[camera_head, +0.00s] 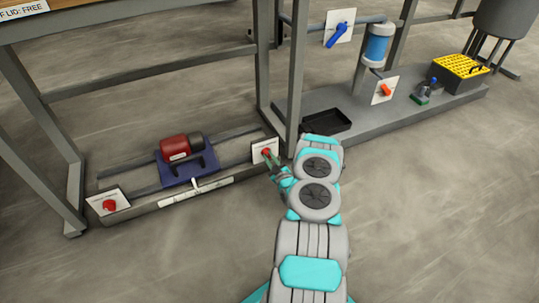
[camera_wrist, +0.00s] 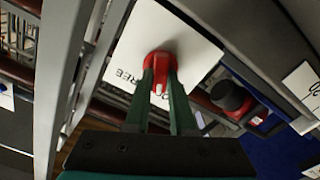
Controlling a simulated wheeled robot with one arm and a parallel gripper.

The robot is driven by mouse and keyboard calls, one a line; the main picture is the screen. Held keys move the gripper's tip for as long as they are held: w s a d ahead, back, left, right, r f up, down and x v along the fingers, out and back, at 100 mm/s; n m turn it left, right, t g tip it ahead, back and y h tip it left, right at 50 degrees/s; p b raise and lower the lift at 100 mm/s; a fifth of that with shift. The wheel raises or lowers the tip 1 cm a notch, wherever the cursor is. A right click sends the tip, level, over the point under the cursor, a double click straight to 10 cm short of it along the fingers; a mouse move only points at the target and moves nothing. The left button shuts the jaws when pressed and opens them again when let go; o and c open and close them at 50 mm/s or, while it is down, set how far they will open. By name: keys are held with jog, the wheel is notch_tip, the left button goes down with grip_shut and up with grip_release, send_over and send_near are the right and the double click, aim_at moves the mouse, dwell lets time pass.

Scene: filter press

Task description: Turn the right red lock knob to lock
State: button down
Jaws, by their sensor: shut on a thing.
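The right red lock knob (camera_head: 266,152) sits on a white plate (camera_head: 260,146) at the right end of the low rail frame. In the wrist view the knob (camera_wrist: 157,46) shows between my fingers, with a white mark on it. Its plate (camera_wrist: 196,46) reads FREE at the left; a second word is partly hidden behind the knob and fingers. My gripper (camera_wrist: 160,74) has its two green fingers shut on the knob, one on each side. In the head view my gripper (camera_head: 271,162) reaches the knob from the lower right.
A left red knob (camera_head: 109,205) is at the frame's other end. A red motor (camera_head: 175,148) on a blue carriage (camera_head: 187,173) stands between them. A grey table leg (camera_head: 264,62) rises close behind the right knob. A black tray (camera_head: 327,121) lies beyond my wrist. Front floor is clear.

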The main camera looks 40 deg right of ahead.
jog(key=shift+r+n+p, duration=0.1)
jog(key=shift+n+p, duration=0.4)
jog(key=shift+n, duration=0.3)
jog(key=c, duration=0.8)
grip_release()
jog(key=shift+o, duration=0.2)
jog(key=v, duration=0.7)
jog(key=shift+s+a+p, duration=0.15)
jog(key=shift+s+p, duration=0.15)
jog(key=shift+s, duration=0.1)
jog(key=shift+w, duration=0.1)
